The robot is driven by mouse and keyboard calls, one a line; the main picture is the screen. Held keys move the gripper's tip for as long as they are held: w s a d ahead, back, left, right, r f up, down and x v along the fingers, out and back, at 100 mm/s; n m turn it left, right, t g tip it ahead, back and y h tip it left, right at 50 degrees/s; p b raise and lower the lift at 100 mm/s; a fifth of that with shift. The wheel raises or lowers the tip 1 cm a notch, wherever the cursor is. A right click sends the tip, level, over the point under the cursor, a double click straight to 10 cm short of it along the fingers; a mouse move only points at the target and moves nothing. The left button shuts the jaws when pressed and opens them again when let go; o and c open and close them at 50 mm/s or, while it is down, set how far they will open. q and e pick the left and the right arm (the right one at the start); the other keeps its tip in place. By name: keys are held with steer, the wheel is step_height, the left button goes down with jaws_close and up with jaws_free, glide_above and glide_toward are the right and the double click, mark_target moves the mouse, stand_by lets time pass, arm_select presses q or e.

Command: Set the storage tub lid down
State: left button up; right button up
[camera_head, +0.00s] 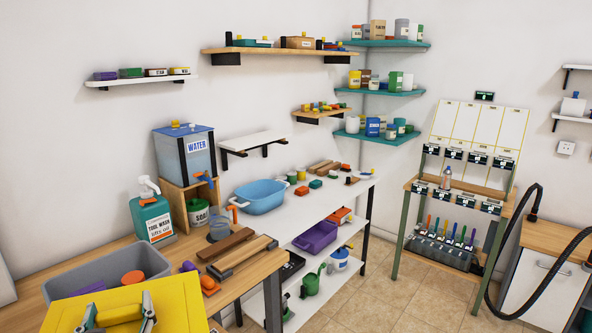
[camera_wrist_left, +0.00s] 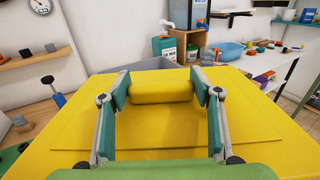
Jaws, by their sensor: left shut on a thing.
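The storage tub lid (camera_head: 180,303) is a flat yellow panel at the bottom left of the head view. In the left wrist view the lid (camera_wrist_left: 165,130) fills the lower middle, with a thick yellow handle bar (camera_wrist_left: 161,92) on top. My left gripper (camera_head: 119,314) is shut on this handle, one finger at each end. The grey storage tub (camera_head: 108,268) stands open just behind the lid, with an orange round thing inside. The lid hides the tub's near part. I cannot tell whether the lid touches anything below. My right gripper is not in view.
A wooden bench (camera_head: 177,248) carries a water tank (camera_head: 185,155), a green tool wash jug (camera_head: 152,218) and brown blocks (camera_head: 226,243). A white shelf unit (camera_head: 318,211) with a blue basin (camera_head: 259,196) stands beyond. Tiled floor (camera_head: 372,273) is open to the right.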

arm_select(q)
steer(key=s+d+f+m+t+h, duration=0.1)
steer(key=s+d+f+m+h, duration=0.1)
steer(key=d+f+h, duration=0.3)
steer(key=s+d+f+m+t+h, duration=0.1)
steer(key=s+d+f+m+h, duration=0.15)
steer(key=d, duration=0.55)
steer(key=s+f, duration=0.2)
steer(key=s, duration=0.6)
steer(key=shift+a, duration=0.3)
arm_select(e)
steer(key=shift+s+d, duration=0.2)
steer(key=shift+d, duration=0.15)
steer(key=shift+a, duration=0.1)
